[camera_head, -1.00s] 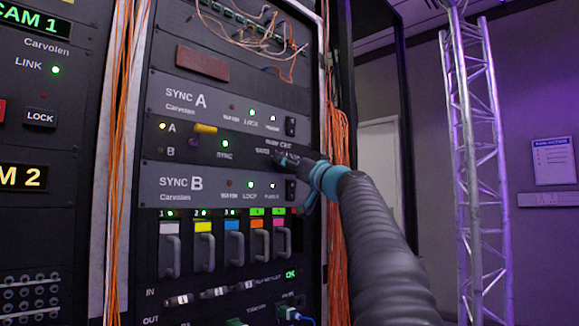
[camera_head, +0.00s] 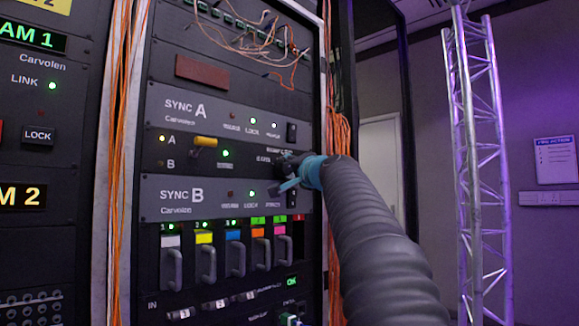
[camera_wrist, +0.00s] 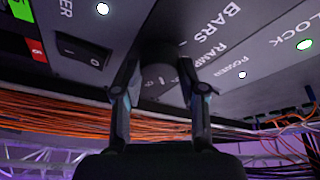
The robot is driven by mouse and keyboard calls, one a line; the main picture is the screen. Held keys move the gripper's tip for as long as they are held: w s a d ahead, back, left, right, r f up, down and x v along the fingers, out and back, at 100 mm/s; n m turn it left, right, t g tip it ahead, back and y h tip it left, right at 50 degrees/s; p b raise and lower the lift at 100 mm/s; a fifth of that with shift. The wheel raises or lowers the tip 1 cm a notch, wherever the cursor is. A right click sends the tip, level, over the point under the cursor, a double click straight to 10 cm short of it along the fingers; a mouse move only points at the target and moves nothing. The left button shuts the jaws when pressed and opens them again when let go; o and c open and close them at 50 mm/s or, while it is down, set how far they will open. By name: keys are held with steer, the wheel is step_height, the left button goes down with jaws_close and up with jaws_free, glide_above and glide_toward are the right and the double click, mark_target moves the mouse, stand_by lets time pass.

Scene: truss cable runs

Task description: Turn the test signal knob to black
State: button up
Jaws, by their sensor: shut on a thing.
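The test signal knob (camera_wrist: 158,78) is a dark round knob on the dark panel between SYNC A and SYNC B. In the wrist view it sits between the two fingers of my gripper (camera_wrist: 159,72), which is shut on it. Labels BARS (camera_wrist: 222,22) and RAMP (camera_wrist: 212,58) show beside it. A BLACK label and the knob's pointer cannot be made out. In the head view my gripper (camera_head: 285,168) covers the knob at the panel's right part.
A yellow-handled A/B switch (camera_head: 205,141) is left on the same panel. A rocker switch (camera_wrist: 83,53) is close to the gripper. Coloured-tab modules (camera_head: 235,255) with handles stand below. Orange cables (camera_head: 338,130) hang along the rack's right edge.

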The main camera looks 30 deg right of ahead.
steer(key=shift+r+m+g, duration=0.1)
steer(key=shift+m+g, duration=0.6)
steer(key=shift+m, duration=1.3)
steer(key=o, duration=1.1)
steer(key=shift+o, duration=0.2)
steer(key=s, duration=1.2)
steer(key=shift+a, duration=0.25)
